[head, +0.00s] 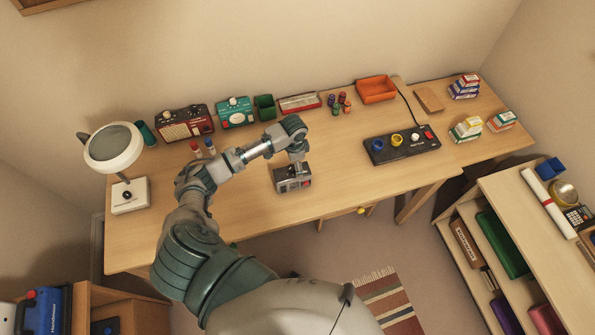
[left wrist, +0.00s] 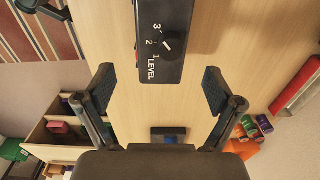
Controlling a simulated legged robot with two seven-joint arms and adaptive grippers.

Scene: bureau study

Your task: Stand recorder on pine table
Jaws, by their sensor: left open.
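The recorder (head: 292,180), a small dark box with a grey top and a spot of red, is on the light wooden table (head: 240,205) near its front middle. In the left wrist view my gripper's (left wrist: 159,82) two fingers are spread wide, on either side of the recorder's near end, with gaps between. The recorder's far end is cut off there. My right gripper is not in view.
A black panel with coloured knobs (head: 402,146) is to the right. A magnifier lamp (head: 115,150) stands at the left end. Along the back are a red radio (head: 184,122), a teal device (head: 235,113) and an orange bin (head: 376,89). The table's front left is clear.

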